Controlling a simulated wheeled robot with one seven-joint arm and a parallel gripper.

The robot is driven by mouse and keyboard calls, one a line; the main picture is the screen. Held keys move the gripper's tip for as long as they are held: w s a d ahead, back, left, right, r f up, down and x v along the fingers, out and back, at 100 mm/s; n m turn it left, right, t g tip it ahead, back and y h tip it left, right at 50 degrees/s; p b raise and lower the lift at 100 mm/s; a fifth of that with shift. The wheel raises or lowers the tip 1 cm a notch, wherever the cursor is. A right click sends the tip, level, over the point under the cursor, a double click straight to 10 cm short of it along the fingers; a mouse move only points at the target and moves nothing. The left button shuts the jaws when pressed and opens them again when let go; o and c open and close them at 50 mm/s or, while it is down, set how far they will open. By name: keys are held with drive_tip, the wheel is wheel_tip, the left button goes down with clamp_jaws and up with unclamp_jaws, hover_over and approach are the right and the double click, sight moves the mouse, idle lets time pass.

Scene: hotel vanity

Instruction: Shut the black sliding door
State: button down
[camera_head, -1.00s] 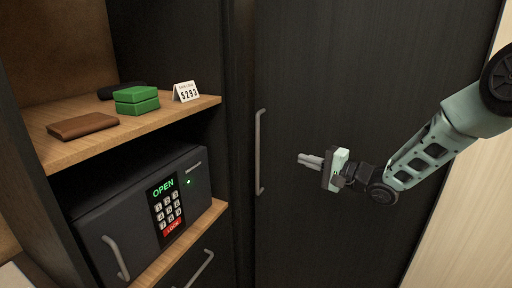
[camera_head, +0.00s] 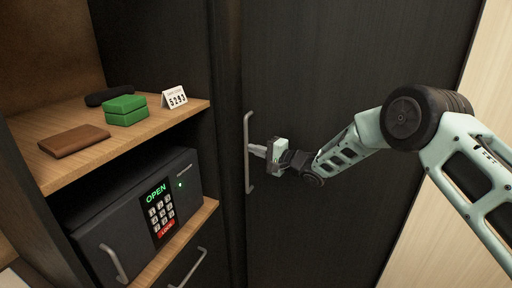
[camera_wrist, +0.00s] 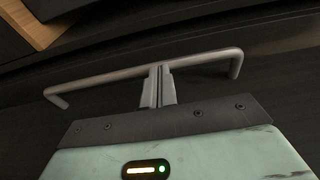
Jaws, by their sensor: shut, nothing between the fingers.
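The black sliding door (camera_head: 345,85) is a tall dark wood-grain panel right of the shelf unit. A grey vertical bar handle (camera_head: 248,153) is fixed near its left edge. My gripper (camera_head: 252,150) is at the handle's middle, reaching in from the right. In the wrist view the handle (camera_wrist: 95,79) runs across the picture, and the shut fingertips (camera_wrist: 158,72) meet the bar near its middle. They appear to touch it; the bar is not between the fingers.
The open shelf (camera_head: 75,127) at left holds a brown wallet (camera_head: 74,141), a green box (camera_head: 126,110), a dark case (camera_head: 109,95) and a number card (camera_head: 174,97). Below is a black safe (camera_head: 135,205) reading OPEN. A pale wall (camera_head: 440,215) lies right of the door.

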drive_tip(key=shift+a, duration=0.1)
drive_tip(key=b+x, duration=0.1)
drive_tip(key=x, duration=0.1)
drive_tip(key=b+x, duration=0.2)
drive_tip(key=shift+s+a+r, duration=0.2)
drive_tip(key=shift+s+a, duration=0.1)
drive_tip(key=shift+a, duration=0.2)
drive_tip(key=shift+r, duration=0.1)
drive_tip(key=shift+s, duration=0.1)
